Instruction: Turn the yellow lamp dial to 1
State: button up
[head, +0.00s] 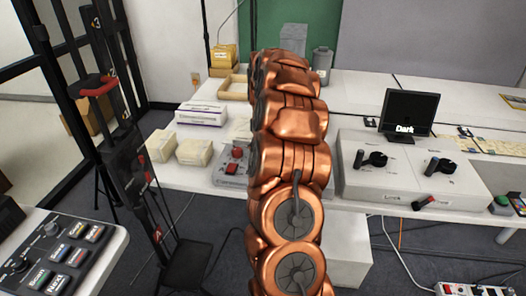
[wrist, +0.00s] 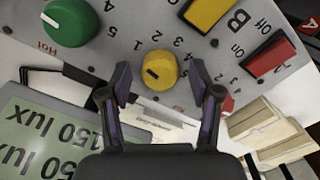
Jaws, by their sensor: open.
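In the wrist view, the yellow dial (wrist: 160,69) is a round knob on a grey panel (wrist: 108,50). Its dark mark lies on the lower left side of its face. Printed numbers curve over the dial's top and right; which one the mark meets I cannot tell. My gripper (wrist: 160,66) is open, one finger left of the dial and one right of it, with gaps showing on both sides. In the head view my copper arm covers the middle, and I cannot make out the gripper or the yellow dial there.
The wrist view shows a green dial (wrist: 65,24), a yellow switch (wrist: 206,12), a red switch (wrist: 268,54) and an upside-down "150 lux" display (wrist: 45,135). Pale boxes (wrist: 255,118) lie at right. In the head view, a dark screen (head: 409,112) stands on the white bench (head: 352,86).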

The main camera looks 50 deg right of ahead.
jog(key=shift+r, duration=0.15)
notch_tip(320, 180, up, 12)
dwell(0.5)
dwell(0.7)
